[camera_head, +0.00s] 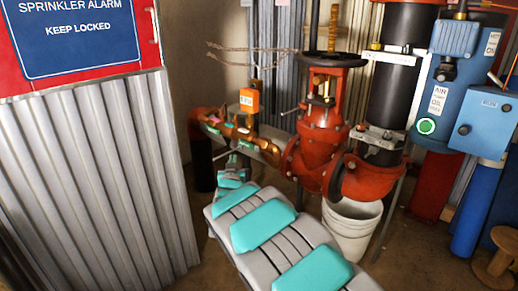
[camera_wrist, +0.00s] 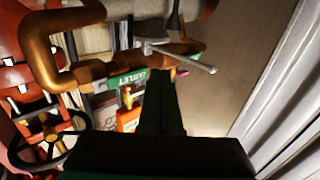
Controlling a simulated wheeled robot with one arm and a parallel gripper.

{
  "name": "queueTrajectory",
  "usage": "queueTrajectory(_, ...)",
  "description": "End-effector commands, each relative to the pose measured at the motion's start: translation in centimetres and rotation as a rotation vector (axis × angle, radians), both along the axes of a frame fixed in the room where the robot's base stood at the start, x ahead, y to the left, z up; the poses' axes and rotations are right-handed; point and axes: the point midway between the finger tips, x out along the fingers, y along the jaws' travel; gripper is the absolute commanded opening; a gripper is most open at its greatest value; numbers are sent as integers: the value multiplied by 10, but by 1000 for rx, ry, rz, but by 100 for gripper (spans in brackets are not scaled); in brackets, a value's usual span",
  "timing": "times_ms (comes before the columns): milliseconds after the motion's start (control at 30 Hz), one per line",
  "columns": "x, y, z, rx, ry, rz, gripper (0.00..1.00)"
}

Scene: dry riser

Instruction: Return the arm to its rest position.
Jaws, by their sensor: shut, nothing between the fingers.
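My arm (camera_head: 265,225), grey with teal panels, reaches from the bottom right of the head view up toward the brass pipework. My gripper (camera_wrist: 158,85) is a dark shape in the middle of the wrist view, its fingers together and empty. In the wrist view it overlaps the green-labelled brass pipe (camera_wrist: 100,75); I cannot tell whether it touches. In the head view the arm's far end is small and lies just below the brass pipe (camera_head: 225,128) with its orange tag box (camera_head: 249,101).
A red valve (camera_head: 318,140) with a dark handwheel stands right of the arm. A white bucket (camera_head: 352,228) is on the floor beside the arm. Blue boxes (camera_head: 455,105) stand farther right. A corrugated panel (camera_head: 95,185) with a sprinkler sign (camera_head: 80,35) fills the left.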

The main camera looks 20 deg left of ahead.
Motion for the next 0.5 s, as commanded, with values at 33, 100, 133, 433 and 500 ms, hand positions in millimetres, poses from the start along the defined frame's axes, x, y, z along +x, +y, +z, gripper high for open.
queueTrajectory(33,0,0,0,0,0,0,0)
queueTrajectory(100,0,-1,0,-1,2,-1,0)
queueTrajectory(133,1,-3,1,-2,6,-2,0)
queueTrajectory(433,12,-92,9,-83,206,-36,0)
queueTrajectory(500,9,-124,8,-109,284,-49,0)
